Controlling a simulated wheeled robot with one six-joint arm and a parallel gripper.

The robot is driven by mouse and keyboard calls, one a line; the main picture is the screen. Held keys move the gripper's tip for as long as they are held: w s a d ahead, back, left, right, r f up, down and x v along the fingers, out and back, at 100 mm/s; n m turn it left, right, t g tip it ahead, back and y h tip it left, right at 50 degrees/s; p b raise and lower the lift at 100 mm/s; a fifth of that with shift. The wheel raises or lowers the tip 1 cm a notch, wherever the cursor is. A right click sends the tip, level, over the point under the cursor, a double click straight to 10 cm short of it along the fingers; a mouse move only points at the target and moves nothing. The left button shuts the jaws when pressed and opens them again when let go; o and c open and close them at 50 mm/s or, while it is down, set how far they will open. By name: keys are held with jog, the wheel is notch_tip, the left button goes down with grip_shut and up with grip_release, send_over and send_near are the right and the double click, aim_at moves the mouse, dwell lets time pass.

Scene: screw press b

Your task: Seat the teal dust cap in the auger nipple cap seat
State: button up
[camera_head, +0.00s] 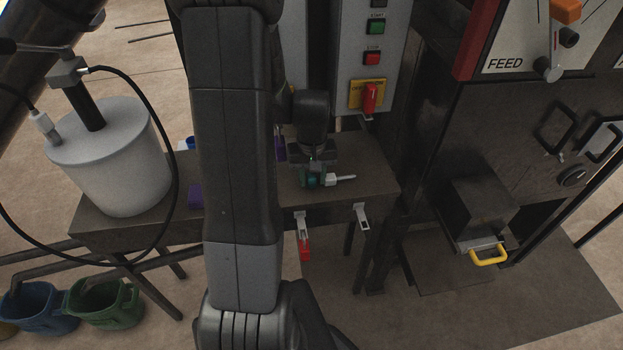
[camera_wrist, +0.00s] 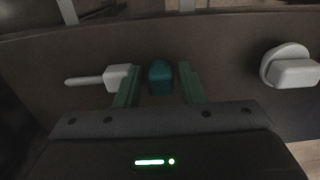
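The teal dust cap (camera_wrist: 160,76) stands on the dark bench top, between the two green fingers of my gripper (camera_wrist: 159,88) in the wrist view. A gap shows on each side of it, so my gripper is open around the cap and not touching it as far as I can see. In the head view my gripper (camera_head: 312,175) points down at the bench, and the teal cap (camera_head: 312,182) shows small between the fingers. I cannot make out the auger nipple cap seat in either view.
A white fitting with a thin stem (camera_wrist: 118,77) lies close left of the left finger. A white round-based piece (camera_wrist: 291,69) is farther right. A grey canister (camera_head: 110,165) stands on the bench (camera_head: 365,170) at left. A control panel (camera_head: 362,60) rises behind.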

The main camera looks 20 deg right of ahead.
aim_at(312, 178)
jog(key=shift+f, duration=0.3)
jog(key=c, duration=0.7)
jog(key=shift+r, duration=0.1)
notch_tip(312, 178, up, 10)
jog(key=shift+f+p, duration=0.1)
jog(key=shift+p, duration=0.2)
